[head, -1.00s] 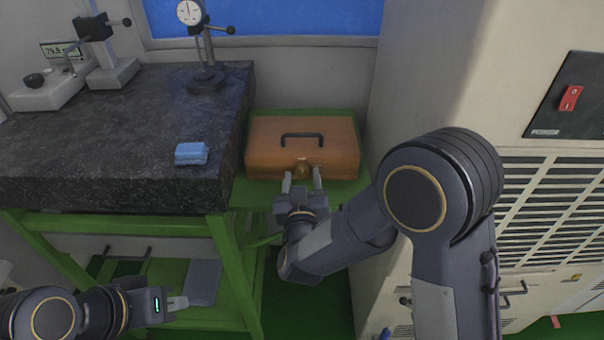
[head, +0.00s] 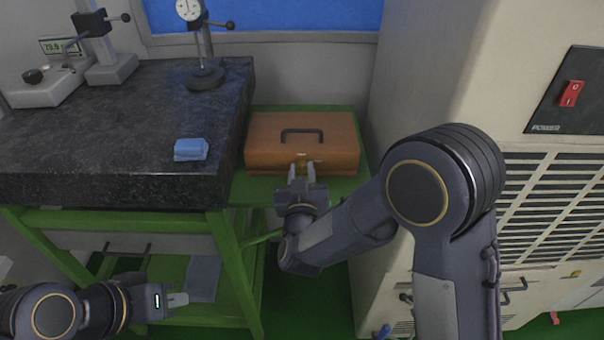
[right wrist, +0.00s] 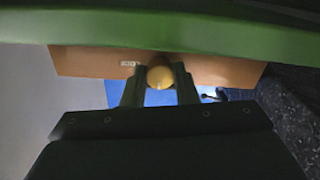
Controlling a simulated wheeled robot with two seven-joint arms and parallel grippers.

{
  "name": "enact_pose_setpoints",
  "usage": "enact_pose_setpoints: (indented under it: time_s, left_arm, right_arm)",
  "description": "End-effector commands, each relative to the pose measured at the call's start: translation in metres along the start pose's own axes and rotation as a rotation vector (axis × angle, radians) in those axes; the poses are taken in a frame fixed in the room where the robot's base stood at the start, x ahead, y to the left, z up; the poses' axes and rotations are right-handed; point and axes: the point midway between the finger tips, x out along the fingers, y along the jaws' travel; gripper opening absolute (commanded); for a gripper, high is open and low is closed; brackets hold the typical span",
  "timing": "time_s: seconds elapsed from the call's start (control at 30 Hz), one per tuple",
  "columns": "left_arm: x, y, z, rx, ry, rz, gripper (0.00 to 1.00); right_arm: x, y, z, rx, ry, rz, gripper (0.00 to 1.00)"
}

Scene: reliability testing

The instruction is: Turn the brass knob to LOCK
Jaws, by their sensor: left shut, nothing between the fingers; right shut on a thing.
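A brown case (head: 260,148) with a dark handle (head: 303,133) lies on the green shelf. The brass knob (right wrist: 160,77) is on its front face. My right gripper (head: 302,167) is at the case front, shut on the knob, with one finger on each side in the right wrist view. In the head view the knob is mostly hidden by the gripper. A small pale marking (right wrist: 128,63) shows beside the knob, too small to read. My left gripper (head: 183,299) is shut and empty at lower left, away from the case.
A dark granite slab (head: 110,130) on a green frame stands left of the case, with a blue block (head: 190,149) and a dial gauge stand (head: 205,75) on it. A beige cabinet (head: 430,90) with a red switch (head: 571,93) stands close on the right.

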Motion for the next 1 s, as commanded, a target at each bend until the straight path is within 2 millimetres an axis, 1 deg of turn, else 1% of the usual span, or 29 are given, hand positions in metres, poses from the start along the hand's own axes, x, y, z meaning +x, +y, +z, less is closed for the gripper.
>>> enact_pose_setpoints:
  time_s: [0.27,0.6,1.0]
  left_arm:
    - [0.028,-0.013,0.014,0.000,0.000,0.000,0.00]
    - [0.070,-0.032,0.036,0.000,0.000,0.000,0.00]
    - [0.113,-0.052,0.057,0.000,0.000,0.000,0.00]
  right_arm:
    - [0.000,-0.001,0.006,0.153,0.002,0.001,0.04]
    - [0.000,-0.001,0.007,0.466,0.002,0.000,0.04]
    - [0.000,-0.002,0.006,0.846,0.001,-0.001,0.04]
